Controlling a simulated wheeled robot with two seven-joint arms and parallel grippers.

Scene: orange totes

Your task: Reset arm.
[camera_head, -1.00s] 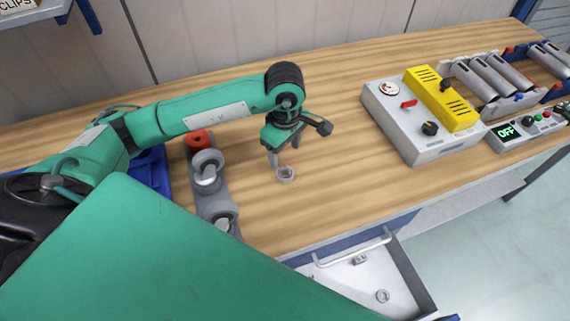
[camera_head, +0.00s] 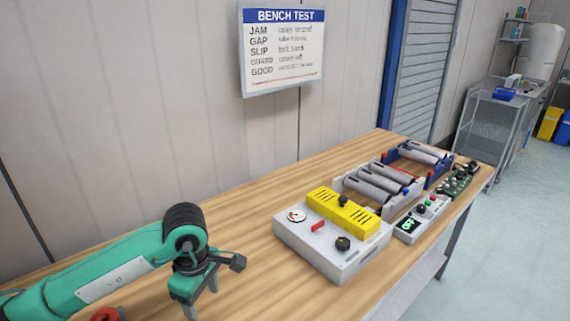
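My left arm comes in from the lower left of the head view, green with a black wrist joint. Its gripper (camera_head: 201,296) hangs over the wooden bench, cut by the bottom edge of the picture. Its two grey fingers show apart, with no thing visible between them. The fingertips are partly out of view. My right gripper is not in view.
The wooden bench (camera_head: 262,262) holds a grey box (camera_head: 343,262) with a yellow guard, a rack of grey rollers (camera_head: 372,188) and an OFF display box (camera_head: 412,224). A red part (camera_head: 105,314) shows below the arm. A "BENCH TEST" sign (camera_head: 284,50) hangs on the wall.

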